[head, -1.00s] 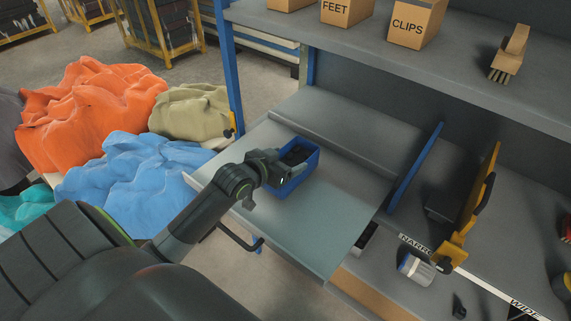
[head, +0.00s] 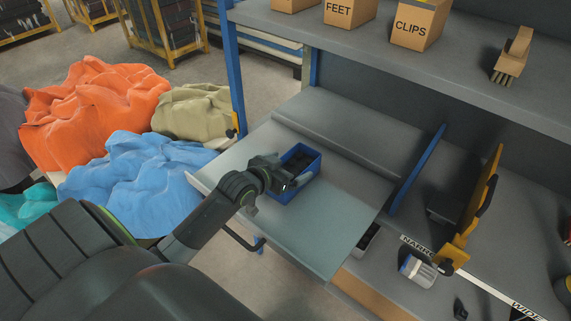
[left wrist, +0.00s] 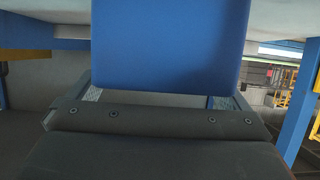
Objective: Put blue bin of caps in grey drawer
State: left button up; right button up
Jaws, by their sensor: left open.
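The blue bin (head: 310,165) stands upright on the light grey worktop and holds dark pieces, too small to make out as caps. My left gripper (head: 284,184) is open at the bin's near side. In the left wrist view the bin's flat blue wall (left wrist: 170,45) fills the upper middle, in front of and between the spread fingers of the left gripper (left wrist: 158,100). Contact cannot be told. A dark bar handle (head: 240,240) projects below the worktop's front edge; the drawer's inside is hidden. My right gripper is not in view.
The worktop (head: 310,230) is clear in front and to the right of the bin. A blue upright divider (head: 418,170) and a yellow bracket (head: 475,205) stand to the right. A shelf with cardboard boxes (head: 420,22) overhangs behind. Blue fabric (head: 135,170) lies left.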

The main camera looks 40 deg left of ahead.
pick_arm(q)
jog(key=shift+r, duration=0.2)
jog(key=v, duration=1.2)
jog(key=shift+b, duration=0.4)
jog(key=shift+f, duration=0.1)
